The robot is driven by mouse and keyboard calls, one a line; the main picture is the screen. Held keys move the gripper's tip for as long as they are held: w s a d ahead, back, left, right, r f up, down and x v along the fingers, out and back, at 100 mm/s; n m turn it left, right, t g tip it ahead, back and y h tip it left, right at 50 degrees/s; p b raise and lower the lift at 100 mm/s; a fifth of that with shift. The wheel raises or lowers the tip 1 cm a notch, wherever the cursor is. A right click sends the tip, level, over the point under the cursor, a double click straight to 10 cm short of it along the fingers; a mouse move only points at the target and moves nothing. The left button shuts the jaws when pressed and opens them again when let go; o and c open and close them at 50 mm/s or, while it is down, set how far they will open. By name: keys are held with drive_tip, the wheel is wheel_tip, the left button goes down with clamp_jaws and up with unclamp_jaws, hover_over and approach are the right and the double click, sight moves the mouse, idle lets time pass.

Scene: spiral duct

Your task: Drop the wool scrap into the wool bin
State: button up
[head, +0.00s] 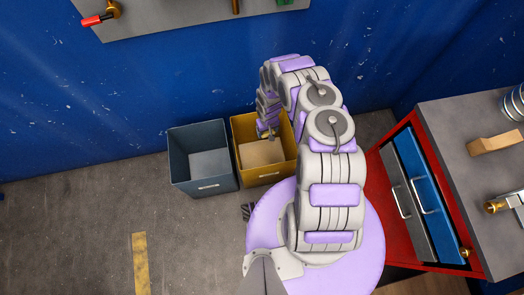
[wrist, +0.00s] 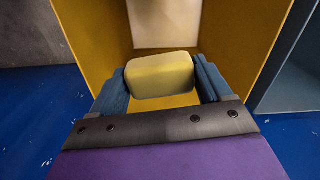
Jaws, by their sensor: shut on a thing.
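The wool scrap, a pale yellow rounded block (wrist: 160,78), sits between the two blue fingers of my gripper (wrist: 160,68) in the wrist view. My gripper is shut on it. In the head view my gripper (head: 267,134) hangs over the yellow bin (head: 284,172), towards its back wall. In the wrist view the yellow walls of this bin (wrist: 245,45) stand beyond and to both sides of the scrap, with the pale bin floor past it. No label is readable on the bin, so I cannot tell by marking that it is the wool bin.
A grey-blue bin (head: 180,165) stands just left of the yellow one, both close to a blue wall (head: 100,110). A red cabinet with drawers and a grey top (head: 450,125) stands at the right. A shelf (head: 180,18) is above. The floor at the left is clear.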

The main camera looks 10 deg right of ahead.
drive_tip(key=o, duration=1)
drive_tip(key=shift+c, duration=0.2)
drive_tip(key=shift+r, duration=0.1)
wheel_tip(320, 180, up, 17)
drive_tip(key=p, duration=0.9)
drive_tip(key=shift+p, duration=0.3)
drive_tip(key=shift+w, duration=0.1)
